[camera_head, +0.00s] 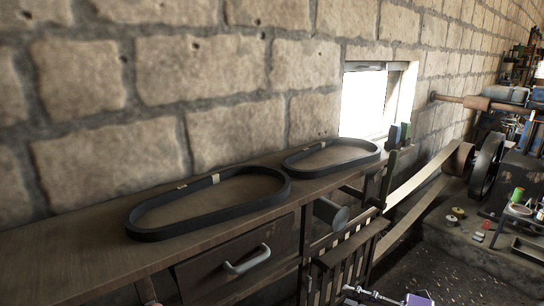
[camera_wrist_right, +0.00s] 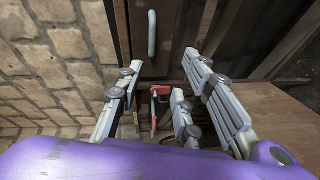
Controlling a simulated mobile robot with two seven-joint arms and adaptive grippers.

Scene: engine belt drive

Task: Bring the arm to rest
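My right gripper (camera_wrist_right: 158,75) shows in the right wrist view, with its grey metal fingers spread apart and nothing between their tips. Its purple wrist body fills the bottom of that view. A small purple and metal part (camera_head: 385,298) of mine shows at the bottom edge of the head view. My left gripper is not seen for certain in either view. Two black belts, the near one (camera_head: 160,232) and the far one (camera_head: 365,160), lie flat on the wooden bench top (camera_head: 60,270), apart from my gripper.
A drawer with a metal handle (camera_head: 246,259) is under the bench; the handle (camera_wrist_right: 152,34) also shows in the wrist view. A red-headed tool (camera_wrist_right: 160,91) is seen beyond the fingers. A stone wall (camera_head: 220,70) stands behind. Machinery with a dark wheel (camera_head: 486,165) is at right.

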